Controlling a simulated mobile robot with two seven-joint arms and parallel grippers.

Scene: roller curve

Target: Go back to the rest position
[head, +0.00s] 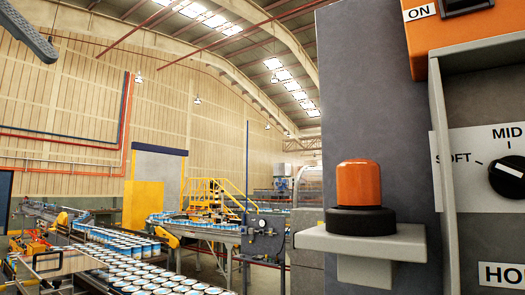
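A dark grey bar (27,31) slants in from the top left corner and ends in mid-picture space. No task object is named.
A grey panel (375,100) fills the right, with an orange ON box (462,40) and a black knob (508,176). An orange-capped black fixture (359,195) stands on a pale bracket (365,243). Conveyors with many cans (150,270) run at lower left.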

